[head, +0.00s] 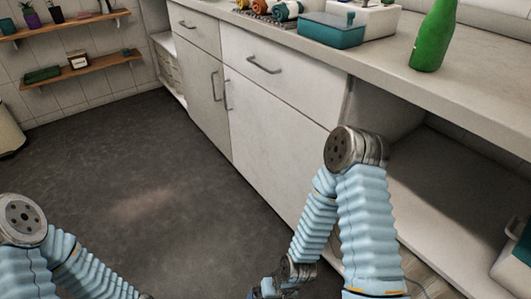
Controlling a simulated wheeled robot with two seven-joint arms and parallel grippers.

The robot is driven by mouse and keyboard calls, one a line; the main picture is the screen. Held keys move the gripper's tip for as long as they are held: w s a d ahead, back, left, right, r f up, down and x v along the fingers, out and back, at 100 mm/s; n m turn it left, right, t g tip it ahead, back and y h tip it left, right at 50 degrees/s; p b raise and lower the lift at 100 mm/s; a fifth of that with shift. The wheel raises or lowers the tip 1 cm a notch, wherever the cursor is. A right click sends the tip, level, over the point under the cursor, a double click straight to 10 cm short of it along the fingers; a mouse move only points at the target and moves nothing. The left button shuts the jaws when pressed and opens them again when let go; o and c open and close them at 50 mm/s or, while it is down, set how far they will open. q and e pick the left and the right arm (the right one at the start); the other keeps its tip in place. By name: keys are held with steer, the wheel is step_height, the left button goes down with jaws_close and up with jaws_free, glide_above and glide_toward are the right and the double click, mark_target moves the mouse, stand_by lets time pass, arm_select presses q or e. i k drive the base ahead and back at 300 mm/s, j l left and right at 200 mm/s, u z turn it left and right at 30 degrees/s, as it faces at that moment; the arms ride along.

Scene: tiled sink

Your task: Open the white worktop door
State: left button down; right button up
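The white worktop unit (275,135) runs along the right of the head view. Its right door (270,140) has a vertical metal handle (227,95) near its left edge. A narrower left door (194,82) has its handle (215,86) near its right edge. Both doors look shut. My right arm is bent in front of the unit, and part of the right gripper (268,289) shows at the bottom edge, low and well apart from the handles. Its fingers are too cut off to judge. My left arm is at the bottom left; its gripper is out of frame.
Shut drawers with handles (263,66) sit above the doors. The worktop bears a green bottle (433,38) and a teal box (331,30). An open shelf bay (440,185) lies at right. The dark floor (130,165) before the doors is clear.

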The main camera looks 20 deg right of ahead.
mark_target(278, 148)
steer(key=z, duration=0.35)
steer(key=i+j+z, duration=0.15)
steer(key=z, duration=0.2)
steer(key=i+j+z, duration=0.15)
steer(key=z, duration=0.2)
steer(key=i+j+z, duration=0.1)
steer(key=j+z, duration=0.25)
